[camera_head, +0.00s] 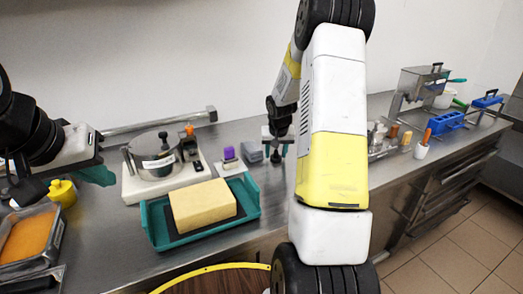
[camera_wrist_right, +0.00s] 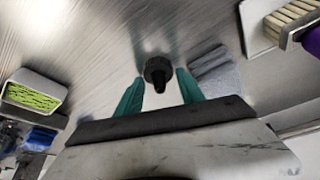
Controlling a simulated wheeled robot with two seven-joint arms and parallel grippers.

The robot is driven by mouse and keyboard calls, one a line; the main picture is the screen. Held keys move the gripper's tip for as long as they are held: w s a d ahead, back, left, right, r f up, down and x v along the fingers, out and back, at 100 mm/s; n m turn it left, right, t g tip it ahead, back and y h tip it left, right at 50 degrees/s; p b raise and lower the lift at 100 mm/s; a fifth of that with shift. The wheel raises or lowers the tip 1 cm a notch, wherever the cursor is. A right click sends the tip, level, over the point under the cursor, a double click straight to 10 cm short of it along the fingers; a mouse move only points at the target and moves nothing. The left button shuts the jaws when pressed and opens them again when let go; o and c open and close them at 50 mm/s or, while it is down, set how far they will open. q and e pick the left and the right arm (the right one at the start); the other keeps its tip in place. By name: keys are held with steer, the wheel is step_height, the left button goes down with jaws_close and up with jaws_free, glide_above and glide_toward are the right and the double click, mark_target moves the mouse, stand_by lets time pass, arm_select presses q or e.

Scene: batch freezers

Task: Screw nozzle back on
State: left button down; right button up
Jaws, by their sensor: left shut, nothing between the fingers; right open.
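A black nozzle (camera_wrist_right: 157,72) stands on the steel counter in the right wrist view, with a round wide base and a narrower tip towards the camera. My right gripper (camera_wrist_right: 157,88) is open, its teal fingers on either side of the nozzle; I cannot tell whether they touch it. In the head view my right gripper (camera_head: 278,146) is low over the counter behind my own arm, and the nozzle there is hard to make out. My left gripper (camera_head: 98,175) is shut and empty at the left, above and beside a small yellow bottle (camera_head: 62,192).
A teal tray (camera_head: 160,238) holds a yellow block (camera_head: 203,205). A steel pot (camera_head: 154,156) stands on a white base behind it. A grey block (camera_wrist_right: 215,75) lies right beside the right gripper. A pan of orange food (camera_head: 28,238) is at front left.

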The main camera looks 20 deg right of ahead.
steer(key=shift+w+f, duration=0.1)
steer(key=shift+f, duration=0.15)
steer(key=shift+c, duration=0.3)
steer(key=c, duration=0.9)
steer(key=shift+r, duration=0.1)
step_height(320, 180, up, 10)
steer(key=shift+f, duration=0.1)
